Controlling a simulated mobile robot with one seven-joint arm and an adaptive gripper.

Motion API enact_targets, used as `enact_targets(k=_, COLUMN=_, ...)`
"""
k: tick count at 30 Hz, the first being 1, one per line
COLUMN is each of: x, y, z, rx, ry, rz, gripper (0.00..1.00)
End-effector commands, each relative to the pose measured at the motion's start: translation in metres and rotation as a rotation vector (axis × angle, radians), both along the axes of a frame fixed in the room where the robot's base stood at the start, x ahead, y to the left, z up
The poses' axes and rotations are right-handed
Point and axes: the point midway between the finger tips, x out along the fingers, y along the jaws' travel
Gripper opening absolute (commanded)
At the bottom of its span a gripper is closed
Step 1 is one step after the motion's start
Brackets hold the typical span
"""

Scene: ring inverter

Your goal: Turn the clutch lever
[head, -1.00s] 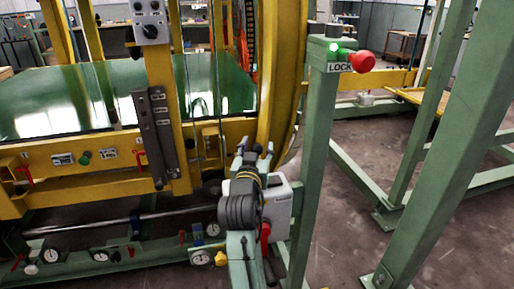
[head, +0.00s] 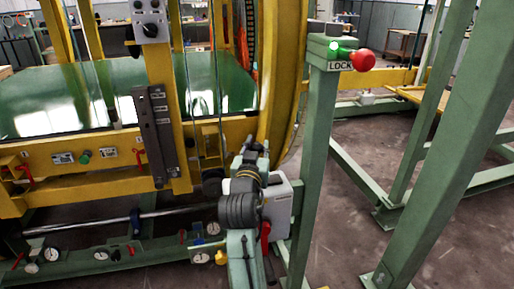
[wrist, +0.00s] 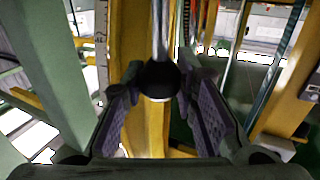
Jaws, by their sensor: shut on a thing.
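In the wrist view, a lever with a bright metal rod (wrist: 161,35) and a round black knob (wrist: 161,78) stands in the middle. My gripper (wrist: 162,84) has its two purple-padded fingers on either side of the knob and is shut on it. In the head view, my arm reaches toward the yellow machine frame, and my gripper (head: 252,152) is small and partly hidden behind the wrist. I cannot make out the lever clearly in the head view.
A green post (head: 313,165) with a red knob (head: 363,60), a green light and a LOCK label stands close to the right of my arm. A yellow column (head: 282,75) rises behind my gripper. A grey box (head: 282,205) sits beside my arm. Gauges line the lower beam.

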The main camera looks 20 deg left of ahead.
Motion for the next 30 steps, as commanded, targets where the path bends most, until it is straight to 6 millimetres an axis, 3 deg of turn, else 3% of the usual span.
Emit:
enact_targets(k=16, x=-0.002, y=0.003, z=-0.002, rx=-0.027, ry=-0.017, rz=0.0, gripper=0.0)
enact_targets(k=30, x=-0.021, y=0.031, z=-0.01, rx=-0.261, ry=-0.176, rz=0.001, gripper=0.0)
